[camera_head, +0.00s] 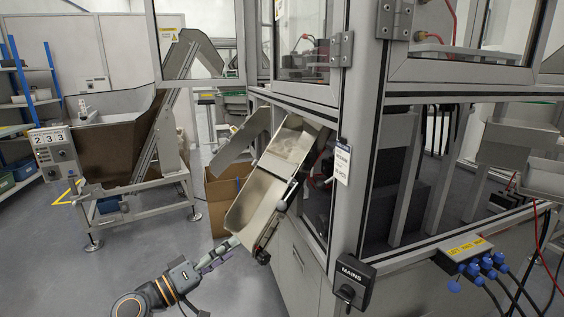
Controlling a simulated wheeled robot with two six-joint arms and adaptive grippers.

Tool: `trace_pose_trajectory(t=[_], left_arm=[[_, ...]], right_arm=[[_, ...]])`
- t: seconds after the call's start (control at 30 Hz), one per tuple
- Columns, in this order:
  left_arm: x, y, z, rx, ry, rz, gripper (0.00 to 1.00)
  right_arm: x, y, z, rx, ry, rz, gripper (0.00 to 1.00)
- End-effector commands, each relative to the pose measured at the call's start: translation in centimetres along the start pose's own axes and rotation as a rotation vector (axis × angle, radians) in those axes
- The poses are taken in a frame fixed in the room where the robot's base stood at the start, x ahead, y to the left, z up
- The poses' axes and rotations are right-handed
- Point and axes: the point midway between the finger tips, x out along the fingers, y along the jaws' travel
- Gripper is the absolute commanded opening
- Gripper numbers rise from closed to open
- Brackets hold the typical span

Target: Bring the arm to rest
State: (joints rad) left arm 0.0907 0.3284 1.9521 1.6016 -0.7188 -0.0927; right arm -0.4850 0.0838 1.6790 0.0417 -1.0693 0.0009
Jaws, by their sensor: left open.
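My left gripper (226,248) shows at the bottom, with its grey and orange-banded arm coming in from the lower left. It points up and to the right and is open, with nothing visible held in it. Its fingertips are close to the lower end of a tilted metal chute (257,199). I cannot tell whether they touch it. My right gripper is not in view.
A framed machine cabinet (357,179) fills the right, with a black MAINS switch (350,284) on its corner. A cardboard box (221,202) stands behind the chute. A hopper conveyor (117,153) stands at left. Open grey floor (60,262) lies at lower left.

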Motion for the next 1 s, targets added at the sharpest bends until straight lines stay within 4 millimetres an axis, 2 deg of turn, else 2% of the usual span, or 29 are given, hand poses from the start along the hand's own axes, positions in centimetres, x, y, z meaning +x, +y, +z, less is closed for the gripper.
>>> trace_pose_trajectory(t=[0.13,0.27,0.37,0.47,0.5,0.57,0.6,0.67,0.7,0.77,0.83,0.9,1.0], left_arm=[[-0.5,-4.4,0.1,-0.015,0.013,-0.133,0.85],[-1.7,-9.5,1.0,-0.024,0.017,-0.280,0.85],[-3.6,-14.0,2.5,-0.028,0.007,-0.422,0.85],[-7.0,-19.2,5.3,-0.026,-0.026,-0.603,0.85],[-9.0,-21.3,7.0,-0.023,-0.051,-0.687,0.85],[-12.4,-24.1,10.0,-0.012,-0.100,-0.812,0.85],[-14.9,-25.7,12.1,-0.002,-0.139,-0.891,0.85],[-18.7,-27.3,15.6,0.017,-0.208,-0.998,0.85],[-21.4,-28.0,17.8,0.033,-0.260,-1.063,0.85],[-25.5,-28.5,21.4,0.056,-0.346,-1.149,0.85],[-30.3,-28.1,25.6,0.086,-0.459,-1.232,0.85],[-34.9,-26.9,29.8,0.116,-0.581,-1.294,0.85],[-40.7,-24.2,34.9,0.159,-0.750,-1.342,0.85]], right_arm=[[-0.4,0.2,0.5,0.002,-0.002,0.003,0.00],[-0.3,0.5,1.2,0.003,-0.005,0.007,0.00],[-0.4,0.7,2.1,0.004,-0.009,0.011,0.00],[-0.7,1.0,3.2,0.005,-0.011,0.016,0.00],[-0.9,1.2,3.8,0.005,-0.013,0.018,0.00],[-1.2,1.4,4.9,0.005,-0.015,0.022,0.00],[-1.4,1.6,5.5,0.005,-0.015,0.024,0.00],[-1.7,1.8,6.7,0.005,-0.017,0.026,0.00],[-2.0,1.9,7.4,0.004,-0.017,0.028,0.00],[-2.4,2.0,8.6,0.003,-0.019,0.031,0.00],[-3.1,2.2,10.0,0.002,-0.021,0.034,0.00],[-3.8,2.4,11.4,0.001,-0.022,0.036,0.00],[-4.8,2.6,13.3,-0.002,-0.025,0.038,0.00]])
